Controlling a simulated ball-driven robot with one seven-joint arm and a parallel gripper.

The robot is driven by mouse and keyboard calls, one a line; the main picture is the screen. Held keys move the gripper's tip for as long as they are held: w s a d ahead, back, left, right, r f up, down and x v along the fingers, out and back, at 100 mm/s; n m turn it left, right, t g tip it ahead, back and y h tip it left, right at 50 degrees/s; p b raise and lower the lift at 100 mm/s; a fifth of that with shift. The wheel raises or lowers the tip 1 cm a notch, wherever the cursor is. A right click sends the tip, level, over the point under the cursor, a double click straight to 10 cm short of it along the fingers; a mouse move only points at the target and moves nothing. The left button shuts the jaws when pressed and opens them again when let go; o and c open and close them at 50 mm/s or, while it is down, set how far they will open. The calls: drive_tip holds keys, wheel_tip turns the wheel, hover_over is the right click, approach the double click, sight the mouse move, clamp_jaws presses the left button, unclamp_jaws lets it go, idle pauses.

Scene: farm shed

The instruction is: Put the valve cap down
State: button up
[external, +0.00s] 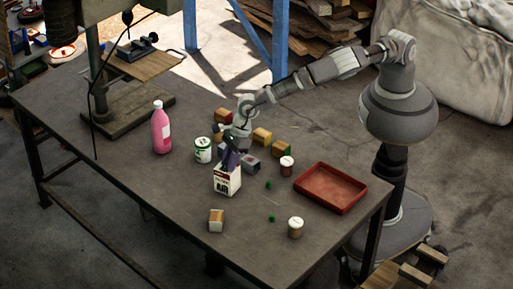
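My gripper (230,150) points down over the middle of the workbench, just above and behind a white box (227,181) with dark lettering. A dark purple shape (231,160) shows between the gripper and the box's top; I cannot tell whether it is held or stands in the box. The fingertips are too small and partly hidden to show open or shut. Two small green pieces, one (268,184) right of the box and one (271,218) nearer the front, lie on the bench; either may be a valve cap, but they are too small to tell.
A red tray (331,187) sits empty at the bench's right end. A pink bottle (161,128), a white-green can (203,150), two lidded jars (287,166) (296,227) and several small blocks (262,137) stand around. A drill-press stand (128,113) occupies the left. The front left bench is clear.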

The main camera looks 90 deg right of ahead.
drive_tip(key=p+v, duration=0.4)
drive_tip(key=v, duration=0.8)
drive_tip(key=shift+d+r, duration=0.1)
drive_tip(key=shift+r, duration=0.05)
